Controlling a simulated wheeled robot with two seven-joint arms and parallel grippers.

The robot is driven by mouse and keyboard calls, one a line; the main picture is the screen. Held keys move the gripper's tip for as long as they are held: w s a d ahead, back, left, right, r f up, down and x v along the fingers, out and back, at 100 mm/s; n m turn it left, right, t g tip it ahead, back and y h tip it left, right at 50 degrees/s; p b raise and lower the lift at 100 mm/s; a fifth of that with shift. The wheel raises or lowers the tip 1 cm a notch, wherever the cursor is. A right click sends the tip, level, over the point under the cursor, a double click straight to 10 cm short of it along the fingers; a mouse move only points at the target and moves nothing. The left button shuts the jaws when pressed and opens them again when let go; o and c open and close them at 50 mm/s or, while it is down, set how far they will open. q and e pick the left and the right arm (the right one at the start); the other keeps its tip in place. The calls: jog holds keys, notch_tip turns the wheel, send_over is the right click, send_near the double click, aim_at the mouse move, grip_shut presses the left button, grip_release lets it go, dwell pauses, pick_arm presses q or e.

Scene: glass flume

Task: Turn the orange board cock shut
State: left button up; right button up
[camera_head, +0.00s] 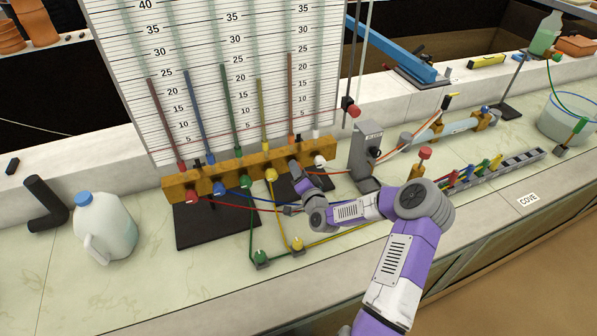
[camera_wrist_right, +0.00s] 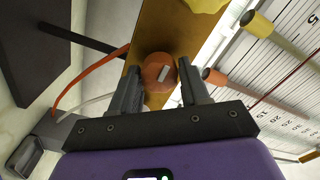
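In the right wrist view, the orange board cock (camera_wrist_right: 152,68) is a round knob with a pale, slightly tilted bar on its face. It sits on the wooden manifold (camera_wrist_right: 150,30). My right gripper (camera_wrist_right: 160,66) is open, with one finger on each side of the cock; I cannot tell whether either touches it. In the head view, my right gripper (camera_head: 296,172) is at the right part of the manifold (camera_head: 236,166), below the orange tube (camera_head: 291,90), and hides the orange cock. My left gripper is not in view.
Red (camera_head: 192,197), blue (camera_head: 218,188), yellow (camera_head: 271,175) and white (camera_head: 320,160) cocks line the manifold. Coloured hoses run across the bench in front. A grey box (camera_head: 363,158) stands close right of the gripper. A jug (camera_head: 105,228) stands at left.

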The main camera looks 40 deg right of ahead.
jog(key=c, duration=0.6)
jog(key=shift+m, duration=0.4)
jog(key=shift+m+b, duration=0.3)
jog(key=shift+m, duration=0.7)
jog(key=m, duration=0.3)
jog(key=shift+f+m, duration=0.1)
jog(key=shift+m, duration=0.2)
jog(key=m, duration=1.1)
jog(key=shift+f+b, duration=0.1)
jog(key=shift+b, duration=0.2)
jog(key=shift+m, duration=0.4)
